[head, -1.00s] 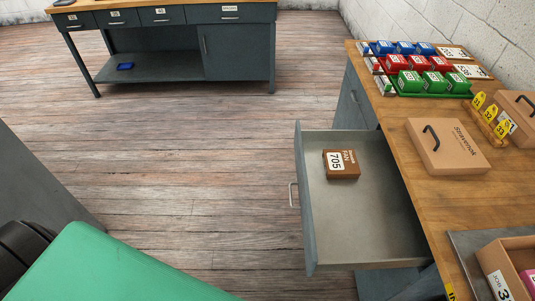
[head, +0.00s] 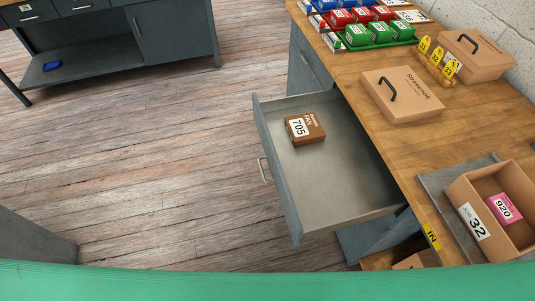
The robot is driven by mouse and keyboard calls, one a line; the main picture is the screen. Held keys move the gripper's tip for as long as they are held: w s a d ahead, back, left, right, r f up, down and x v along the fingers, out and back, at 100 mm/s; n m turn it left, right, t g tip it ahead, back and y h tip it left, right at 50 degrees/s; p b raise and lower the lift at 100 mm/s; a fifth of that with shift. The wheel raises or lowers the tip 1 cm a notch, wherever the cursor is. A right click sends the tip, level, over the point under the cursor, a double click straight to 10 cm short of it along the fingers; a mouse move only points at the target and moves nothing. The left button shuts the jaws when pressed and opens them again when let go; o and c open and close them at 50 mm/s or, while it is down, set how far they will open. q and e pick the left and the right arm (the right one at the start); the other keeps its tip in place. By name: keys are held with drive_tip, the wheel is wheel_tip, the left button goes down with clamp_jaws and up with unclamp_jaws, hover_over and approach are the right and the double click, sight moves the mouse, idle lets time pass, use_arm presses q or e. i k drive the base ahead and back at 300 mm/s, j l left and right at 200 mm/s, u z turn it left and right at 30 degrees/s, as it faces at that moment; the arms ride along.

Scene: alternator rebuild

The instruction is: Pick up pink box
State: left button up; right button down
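The pink box (head: 504,208) carries a white label reading 920. It lies inside an open cardboard box (head: 465,190) labelled JOB 32, at the right of the head view. That cardboard box stands on a grey mat (head: 433,186) on the wooden workbench. Neither of my grippers shows in the head view.
The workbench drawer (head: 350,190) is pulled open and holds a brown box (head: 304,128) labelled 705. Cardboard lids (head: 402,95) with black handles, yellow number tags (head: 437,57) and trays of green boxes (head: 380,32) occupy the bench. Open wooden floor (head: 150,170) lies to the left.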

sight(500, 206)
drive_tip(key=z, duration=2)
drive_tip(key=l+u, duration=0.1)
drive_tip(key=l, duration=0.6)
